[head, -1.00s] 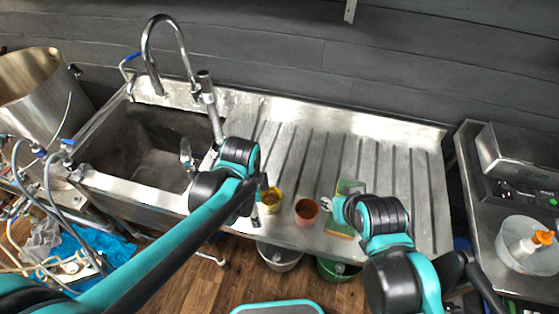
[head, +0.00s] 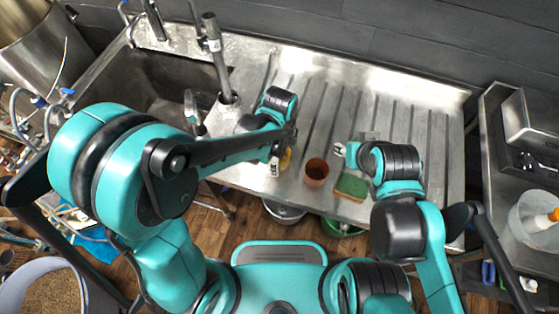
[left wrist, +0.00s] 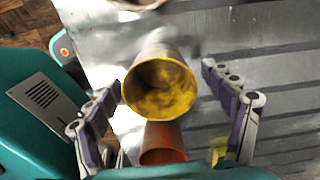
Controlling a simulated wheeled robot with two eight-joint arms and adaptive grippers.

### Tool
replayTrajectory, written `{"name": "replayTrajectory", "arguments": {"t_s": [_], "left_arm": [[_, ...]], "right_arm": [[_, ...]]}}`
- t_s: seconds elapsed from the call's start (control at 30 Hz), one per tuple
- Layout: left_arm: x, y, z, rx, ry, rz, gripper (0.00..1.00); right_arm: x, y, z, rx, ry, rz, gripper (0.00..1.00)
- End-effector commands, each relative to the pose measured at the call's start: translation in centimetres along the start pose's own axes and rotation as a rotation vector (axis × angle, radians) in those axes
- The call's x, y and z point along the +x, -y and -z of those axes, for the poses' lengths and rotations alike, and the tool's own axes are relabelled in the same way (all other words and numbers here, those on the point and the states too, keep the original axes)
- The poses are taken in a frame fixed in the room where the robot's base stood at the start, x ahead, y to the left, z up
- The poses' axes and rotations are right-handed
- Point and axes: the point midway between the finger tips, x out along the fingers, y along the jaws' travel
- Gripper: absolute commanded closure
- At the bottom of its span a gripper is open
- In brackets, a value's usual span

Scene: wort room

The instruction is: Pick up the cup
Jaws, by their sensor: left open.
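A yellow cup (head: 286,158) stands near the front edge of the ribbed metal drainboard, mostly hidden by my left gripper in the head view. In the left wrist view the yellow cup (left wrist: 161,88) shows its open mouth between the two spread fingers of my left gripper (left wrist: 164,84). The fingers are open, with a visible gap on the right side. A terracotta cup (head: 316,172) stands just right of it, and also shows in the left wrist view (left wrist: 162,142). My right gripper (head: 341,149) is above the drainboard; its finger opening is unclear.
A green and yellow sponge (head: 351,187) lies right of the terracotta cup, at the front edge. A deep sink (head: 165,85) with a faucet (head: 218,60) is to the left. The drainboard (head: 420,130) is clear at right. A bucket (head: 284,210) stands below the front edge.

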Motion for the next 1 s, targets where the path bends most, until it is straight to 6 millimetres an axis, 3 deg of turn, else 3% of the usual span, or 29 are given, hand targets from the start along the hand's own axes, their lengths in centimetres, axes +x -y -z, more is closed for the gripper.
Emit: {"name": "replayTrajectory", "arguments": {"t_s": [0.17, 0.4, 0.77, 1.0], "left_arm": [[0.0, 0.0, 0.0, 0.000, 0.000, 0.000, 0.17], [0.0, 0.0, 0.0, -0.001, 0.000, 0.000, 0.72], [-0.2, 0.0, 0.0, -0.001, 0.000, 0.000, 0.72], [-2.6, 0.3, 0.6, -0.006, 0.000, 0.000, 0.72]], "right_arm": [[-0.1, 0.0, 0.1, 0.000, 0.000, 0.000, 0.60], [-0.1, 0.0, 0.1, 0.000, 0.000, 0.000, 0.60], [-0.1, 0.0, 0.1, 0.000, 0.000, 0.000, 0.60], [-1.7, 0.0, 1.2, 0.000, 0.000, 0.000, 0.60]]}}
